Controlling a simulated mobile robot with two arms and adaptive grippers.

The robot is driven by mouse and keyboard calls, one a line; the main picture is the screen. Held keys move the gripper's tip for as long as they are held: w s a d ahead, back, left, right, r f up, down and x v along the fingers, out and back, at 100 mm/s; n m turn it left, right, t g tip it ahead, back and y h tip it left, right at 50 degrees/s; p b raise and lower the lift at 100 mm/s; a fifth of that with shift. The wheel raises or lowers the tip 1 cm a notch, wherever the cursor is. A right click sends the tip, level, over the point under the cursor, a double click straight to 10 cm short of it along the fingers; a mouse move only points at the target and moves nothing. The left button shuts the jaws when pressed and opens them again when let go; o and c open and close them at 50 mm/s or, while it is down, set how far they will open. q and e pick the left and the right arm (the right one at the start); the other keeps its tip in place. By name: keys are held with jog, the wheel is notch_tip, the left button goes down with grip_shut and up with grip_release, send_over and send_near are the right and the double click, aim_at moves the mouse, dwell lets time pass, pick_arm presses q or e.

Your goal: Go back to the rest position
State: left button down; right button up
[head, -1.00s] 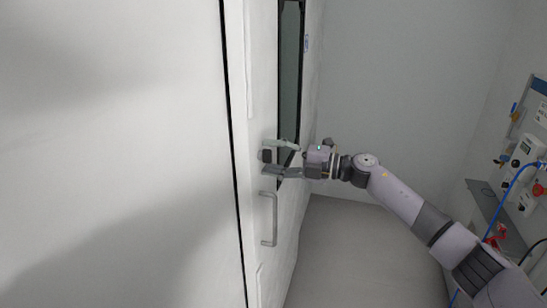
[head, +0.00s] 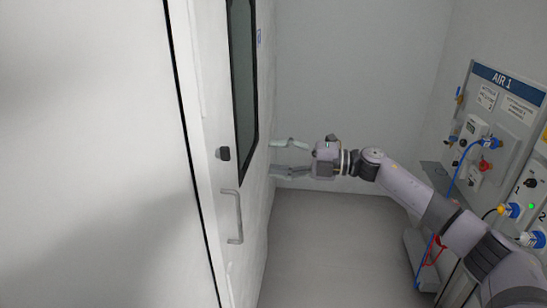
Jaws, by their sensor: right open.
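My right gripper (head: 283,157) is in the middle of the head view, at the end of my right arm, which comes in from the lower right. Its two fingers are spread apart with nothing between them. They point left toward the white door (head: 215,110). The door's dark latch knob (head: 223,154) and grey pull handle (head: 232,216) are left of the fingers, apart from them. My left gripper is out of the picture.
A panel marked AIR 1 (head: 505,79) with blue connectors and hoses is on the right wall, close to my right arm. A red clip or cable (head: 432,250) hangs below it. The grey floor (head: 325,240) between door and panel is clear.

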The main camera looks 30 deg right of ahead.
dwell(0.3)
